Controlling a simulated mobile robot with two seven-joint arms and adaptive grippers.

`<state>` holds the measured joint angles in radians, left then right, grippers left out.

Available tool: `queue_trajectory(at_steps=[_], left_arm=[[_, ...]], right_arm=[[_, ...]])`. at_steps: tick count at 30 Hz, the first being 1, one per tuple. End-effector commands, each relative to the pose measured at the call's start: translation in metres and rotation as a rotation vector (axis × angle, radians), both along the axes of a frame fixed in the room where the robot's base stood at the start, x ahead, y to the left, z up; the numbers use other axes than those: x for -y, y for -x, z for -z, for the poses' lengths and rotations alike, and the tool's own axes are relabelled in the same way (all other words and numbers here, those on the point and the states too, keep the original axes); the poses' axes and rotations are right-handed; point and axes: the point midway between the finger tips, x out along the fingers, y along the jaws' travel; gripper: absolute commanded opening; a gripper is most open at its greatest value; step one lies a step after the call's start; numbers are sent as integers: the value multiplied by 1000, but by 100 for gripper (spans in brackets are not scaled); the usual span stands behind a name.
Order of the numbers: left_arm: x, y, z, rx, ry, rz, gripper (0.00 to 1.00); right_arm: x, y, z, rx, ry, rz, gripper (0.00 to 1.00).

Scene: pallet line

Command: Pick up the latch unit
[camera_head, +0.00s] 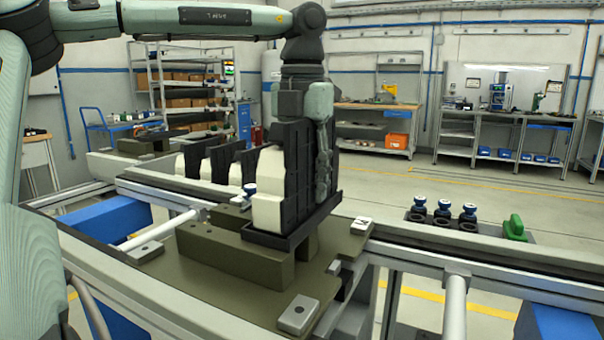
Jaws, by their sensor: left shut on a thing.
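The latch unit (268,195), a cream block with black plates and a black base tray, stands upright over the olive fixture (235,253) at the centre. I cannot tell whether its base touches the fixture blocks. My left gripper (320,178) reaches down from above and is shut on the latch unit at its right side. One dark finger shows against the black plate; the other finger is hidden. My right gripper is out of view.
Similar cream and black units (225,160) stand in a row just behind on the left. Blue-topped knobs (443,208) and a green part (515,227) sit on the rail at right. A small metal block (298,314) lies at the fixture's front. Workbenches stand far back.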

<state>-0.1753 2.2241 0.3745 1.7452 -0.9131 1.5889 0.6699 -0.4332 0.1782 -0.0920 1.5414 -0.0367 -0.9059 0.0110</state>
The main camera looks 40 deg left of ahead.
Motion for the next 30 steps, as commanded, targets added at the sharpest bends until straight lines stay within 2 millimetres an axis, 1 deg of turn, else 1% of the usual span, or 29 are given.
queue_trajectory(at_steps=[2, 11, 16, 20, 23, 24, 30], left_arm=[[0, 0, -1, 2, 0, 0, 3], [0, -1, -4, 3, -1, 0, 3], [0, -1, -18, 4, -1, 0, 3], [0, -1, -41, 5, -3, -2, 3], [5, -20, -53, -1, -6, -3, 3], [9, -29, -58, -1, -6, -2, 3], [23, -74, -86, 0, -5, -3, 3]], right_arm=[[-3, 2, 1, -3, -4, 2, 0], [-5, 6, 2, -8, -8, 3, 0], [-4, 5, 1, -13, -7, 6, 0], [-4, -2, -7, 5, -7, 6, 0], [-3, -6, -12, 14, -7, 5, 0], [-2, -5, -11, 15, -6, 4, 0], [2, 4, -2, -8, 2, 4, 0]])
